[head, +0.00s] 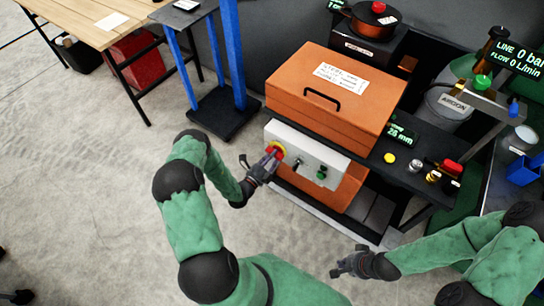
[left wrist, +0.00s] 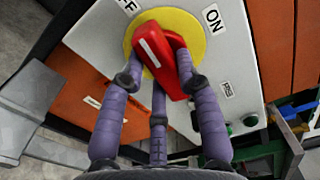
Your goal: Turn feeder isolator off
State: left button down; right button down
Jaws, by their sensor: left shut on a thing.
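The feeder isolator is a red rotary handle (left wrist: 172,62) on a round yellow plate (left wrist: 202,30). It sits on a light panel (head: 305,160) on the front of the orange cabinet, beside the OFF and ON labels. The white line on the handle slants toward the OFF side in the left wrist view. My left gripper (head: 272,160) is shut on the red handle. Its purple-grey fingers (left wrist: 157,88) lie on both sides of the handle. My right gripper (head: 338,268) hangs away from the panel, over the floor; its fingers are too small to judge.
A green button (head: 322,173) and a small dark switch sit right of the isolator. An orange lidded box (head: 330,92) rests above the panel. A grey argon bottle (head: 447,105) and small knobs stand to the right.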

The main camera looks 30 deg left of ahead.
pick_arm(q)
jog(key=shift+n, duration=0.7)
jog(key=c, duration=0.9)
grip_release()
jog(key=s, duration=1.2)
jog(key=shift+a, duration=0.4)
